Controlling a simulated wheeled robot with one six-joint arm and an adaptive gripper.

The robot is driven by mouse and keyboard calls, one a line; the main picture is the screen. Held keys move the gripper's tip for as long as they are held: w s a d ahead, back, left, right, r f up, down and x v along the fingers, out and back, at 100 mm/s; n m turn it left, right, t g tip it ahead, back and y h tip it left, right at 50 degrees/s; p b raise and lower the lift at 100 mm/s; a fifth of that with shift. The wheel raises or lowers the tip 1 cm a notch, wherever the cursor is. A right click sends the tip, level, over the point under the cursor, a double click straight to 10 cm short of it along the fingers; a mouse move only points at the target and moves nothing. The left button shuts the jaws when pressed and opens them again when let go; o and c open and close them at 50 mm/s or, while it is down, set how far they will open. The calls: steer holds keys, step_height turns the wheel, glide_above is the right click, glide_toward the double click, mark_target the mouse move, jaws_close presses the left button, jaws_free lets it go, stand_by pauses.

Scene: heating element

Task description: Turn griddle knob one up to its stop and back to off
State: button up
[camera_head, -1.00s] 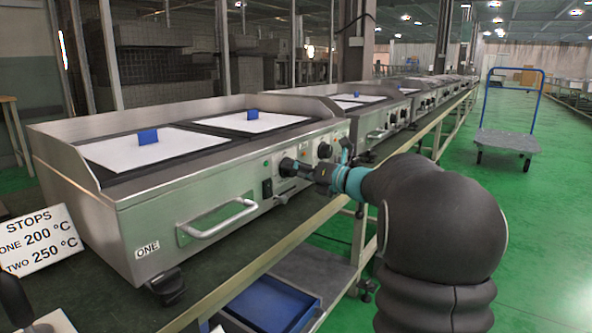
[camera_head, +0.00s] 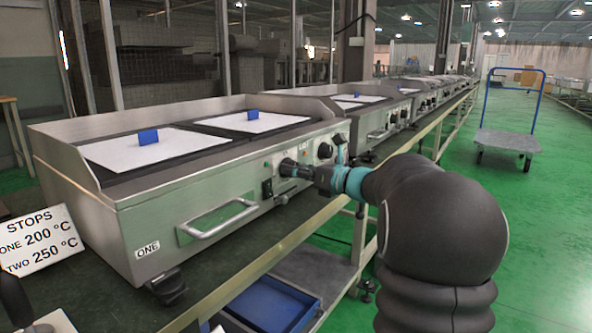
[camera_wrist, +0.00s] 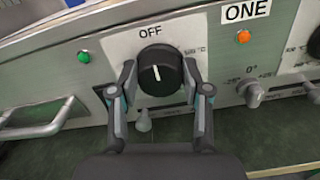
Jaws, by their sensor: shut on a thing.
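The black griddle knob (camera_wrist: 161,70) is on the front panel, with its white pointer line pointing nearly straight up towards the OFF mark (camera_wrist: 150,31). My gripper (camera_wrist: 160,80) has a finger on the knob's left and right sides and is shut on it. In the head view, my gripper (camera_head: 298,170) reaches the front panel of the griddle marked ONE (camera_head: 147,249) and partly hides the knob. A sign (camera_head: 38,240) at the left reads STOPS, ONE 200 °C, TWO 250 °C.
A green lamp (camera_wrist: 84,57) is left of the knob and an orange lamp (camera_wrist: 243,37) right of it. A second knob (camera_head: 325,150) is further right. A drawer handle (camera_head: 218,219) juts out at the left. A blue-framed trolley (camera_head: 507,140) stands on the open green floor.

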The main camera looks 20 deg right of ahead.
steer(key=o, duration=1.2)
steer(key=shift+c, duration=0.2)
steer(key=v, duration=1.2)
